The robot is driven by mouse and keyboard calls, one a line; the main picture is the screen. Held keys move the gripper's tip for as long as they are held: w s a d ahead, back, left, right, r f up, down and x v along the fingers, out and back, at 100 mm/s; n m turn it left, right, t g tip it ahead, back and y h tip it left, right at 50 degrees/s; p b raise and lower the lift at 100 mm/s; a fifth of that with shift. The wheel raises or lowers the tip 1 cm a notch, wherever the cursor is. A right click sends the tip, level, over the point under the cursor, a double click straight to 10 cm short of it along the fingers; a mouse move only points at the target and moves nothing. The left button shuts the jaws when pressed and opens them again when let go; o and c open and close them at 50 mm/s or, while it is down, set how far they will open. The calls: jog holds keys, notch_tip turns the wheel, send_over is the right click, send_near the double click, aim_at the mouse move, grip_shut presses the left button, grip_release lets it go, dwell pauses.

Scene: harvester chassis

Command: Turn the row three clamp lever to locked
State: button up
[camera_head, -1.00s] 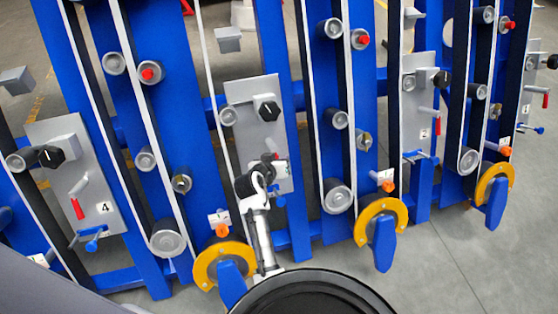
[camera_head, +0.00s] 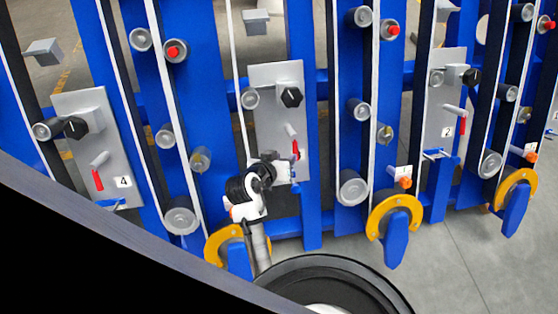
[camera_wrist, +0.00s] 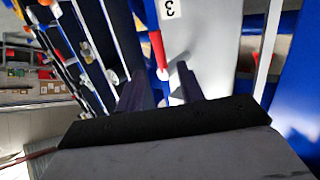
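The row three panel (camera_head: 267,150) is the grey plate in the middle of the head view. Its clamp lever (camera_head: 294,143) has a grey upper part and a red handle angled downward. I cannot tell whether either finger touches the lever. In the head view my gripper (camera_head: 291,170) is at the panel's lower part, just below the handle.
A black knob (camera_head: 291,97) sits above the lever on the same panel. Panels four (camera_head: 84,115) and two (camera_head: 440,125) stand either side with similar levers. Blue uprights, rollers and belts surround them. A yellow ring with a blue handle (camera_head: 395,217) is lower right.

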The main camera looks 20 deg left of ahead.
jog(key=shift+v, duration=1.35)
